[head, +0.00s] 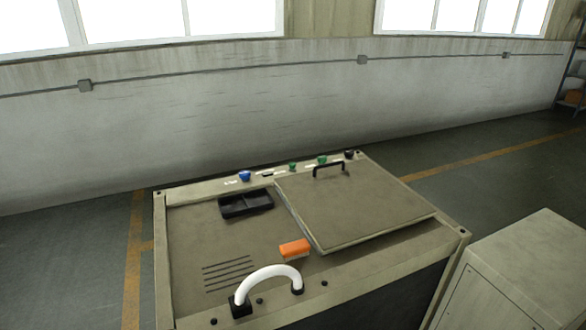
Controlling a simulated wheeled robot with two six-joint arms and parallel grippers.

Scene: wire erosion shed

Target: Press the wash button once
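A beige machine (185,245) with a flat top stands in front of me. Along its far edge sits a row of controls: a blue button (244,175), a small green button (292,167), a larger green one (322,160) and a black knob (349,155). White labels lie beside some of them, too small to read, so I cannot tell which is the wash button. Neither of my grippers shows in the head view.
A lid with a black handle (330,167) covers the right part of the top. A black tray (245,203), an orange block (294,249) and a white arched tube (268,272) are on the top. A beige cabinet (515,275) stands at right.

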